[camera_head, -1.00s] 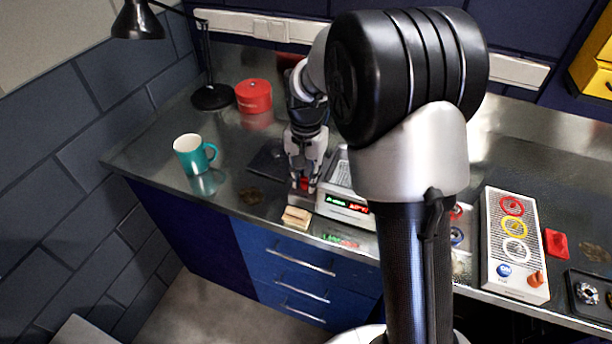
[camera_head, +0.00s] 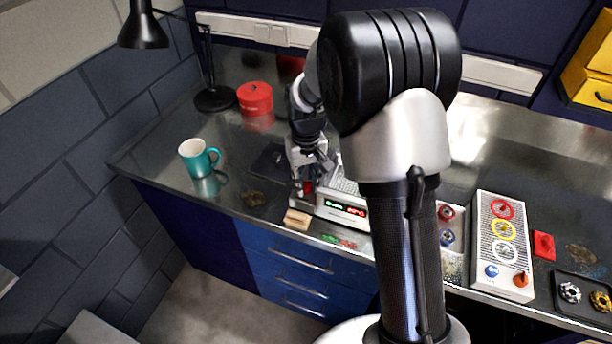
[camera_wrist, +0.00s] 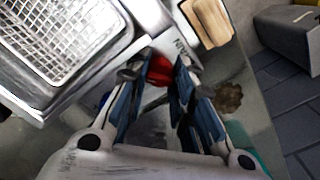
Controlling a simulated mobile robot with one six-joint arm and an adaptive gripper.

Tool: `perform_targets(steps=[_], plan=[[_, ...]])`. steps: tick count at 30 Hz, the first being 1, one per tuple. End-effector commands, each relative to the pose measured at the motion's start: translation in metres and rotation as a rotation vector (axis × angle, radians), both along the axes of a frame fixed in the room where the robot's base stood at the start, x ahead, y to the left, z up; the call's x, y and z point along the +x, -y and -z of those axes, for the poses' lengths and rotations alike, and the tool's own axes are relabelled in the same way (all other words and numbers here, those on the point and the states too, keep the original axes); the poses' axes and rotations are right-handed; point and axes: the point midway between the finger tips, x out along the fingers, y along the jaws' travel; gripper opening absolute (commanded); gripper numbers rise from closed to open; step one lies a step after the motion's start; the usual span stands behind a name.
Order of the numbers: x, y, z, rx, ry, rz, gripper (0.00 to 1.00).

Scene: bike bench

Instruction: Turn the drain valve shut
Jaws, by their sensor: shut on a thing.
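The drain valve shows as a small red handle (camera_wrist: 160,70) on the metal side of a cleaner box; it also shows in the head view (camera_head: 308,186). My gripper (camera_wrist: 157,80) is shut on this red handle, with a blue-padded finger on each side of it. In the head view my gripper (camera_head: 307,183) points down at the left end of the box. The cleaner box (camera_head: 338,211) has a lit green and red display on its front. Much of the handle is hidden between the fingers, and my arm hides the box's right part.
A wooden block (camera_head: 297,220) lies at the bench's front edge near the valve. A teal mug (camera_head: 194,158), a red tin (camera_head: 255,97) and a black lamp (camera_head: 213,98) stand left. A panel with coloured rings (camera_head: 503,238) and a red block (camera_head: 544,245) are right.

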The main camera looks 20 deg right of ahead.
Motion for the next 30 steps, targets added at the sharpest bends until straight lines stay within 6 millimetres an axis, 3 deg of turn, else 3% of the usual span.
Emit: perform_targets(steps=[18, 30], plan=[[0.0001, 0.0000, -0.0016, 0.000, 0.000, -0.570, 0.00], [0.0004, 0.0000, -0.0006, -0.001, 0.001, -0.804, 0.00]])
